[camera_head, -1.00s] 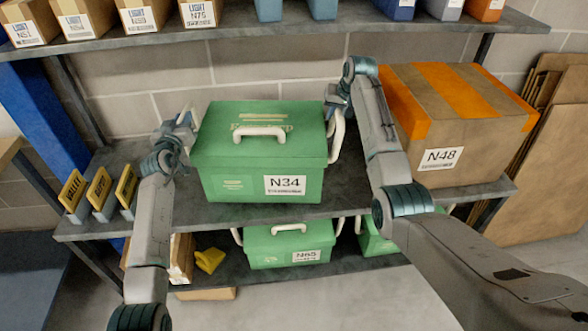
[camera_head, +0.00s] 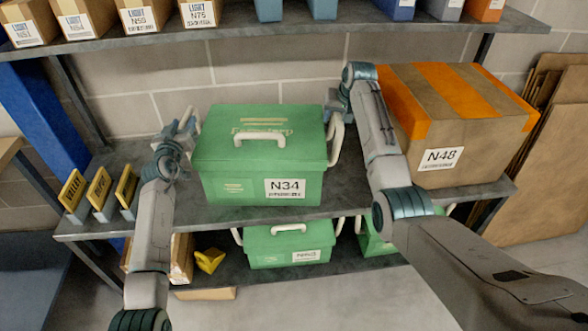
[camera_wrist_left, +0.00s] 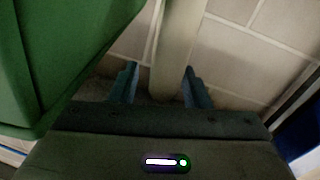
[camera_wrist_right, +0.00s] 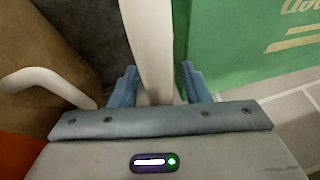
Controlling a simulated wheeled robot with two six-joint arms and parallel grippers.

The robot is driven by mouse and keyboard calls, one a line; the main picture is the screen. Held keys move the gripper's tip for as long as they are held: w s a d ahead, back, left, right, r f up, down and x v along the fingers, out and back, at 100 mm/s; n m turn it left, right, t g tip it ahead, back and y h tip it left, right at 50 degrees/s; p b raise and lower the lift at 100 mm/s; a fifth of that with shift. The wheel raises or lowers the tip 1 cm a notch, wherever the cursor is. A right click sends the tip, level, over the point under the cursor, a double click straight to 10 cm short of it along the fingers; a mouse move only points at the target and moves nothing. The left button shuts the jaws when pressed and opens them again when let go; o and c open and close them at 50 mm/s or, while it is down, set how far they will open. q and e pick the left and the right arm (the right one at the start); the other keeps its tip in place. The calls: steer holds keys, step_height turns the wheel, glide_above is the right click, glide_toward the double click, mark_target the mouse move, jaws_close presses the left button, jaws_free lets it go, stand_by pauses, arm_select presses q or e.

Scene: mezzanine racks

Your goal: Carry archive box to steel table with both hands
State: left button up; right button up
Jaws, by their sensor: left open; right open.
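The archive box is the green lidded box (camera_head: 225,185) labelled N34, with a white handle on its lid and white handles at its sides. It stands on the middle shelf. My left gripper (camera_head: 185,125) is open at its left side; in the left wrist view the open fingers (camera_wrist_left: 158,88) stand either side of a pale bar, its left handle (camera_wrist_left: 180,45). My right gripper (camera_head: 334,103) is open at its right side; in the right wrist view its fingers (camera_wrist_right: 160,85) straddle the white right handle (camera_wrist_right: 150,40). The steel table is not identifiable in view.
A brown carton (camera_head: 460,155) with orange tape, labelled N48, stands close right of my right arm. Yellow-labelled holders (camera_head: 100,195) stand at left. A smaller green box (camera_head: 275,252) is on the shelf below. An upper shelf (camera_head: 290,28) with several boxes runs above.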

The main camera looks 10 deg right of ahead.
steer(key=shift+s+r, duration=0.1)
steer(key=shift+r, duration=0.05)
arm_select(q)
steer(key=s+a, duration=0.1)
steer(key=s, duration=1)
steer(key=shift+a, duration=0.25)
arm_select(e)
steer(key=v, duration=1.1)
steer(key=shift+r, duration=0.4)
arm_select(q)
steer(key=shift+s, duration=0.1)
arm_select(e)
steer(key=shift+s, duration=0.1)
arm_select(q)
steer(key=s+a+p, duration=0.1)
steer(key=s+p, duration=0.6)
steer(key=s, duration=0.1)
arm_select(e)
step_height(320, 180, up, 8)
steer(key=shift+f, duration=0.2)
arm_select(q)
steer(key=shift+f, duration=0.1)
steer(key=shift+p, duration=0.35)
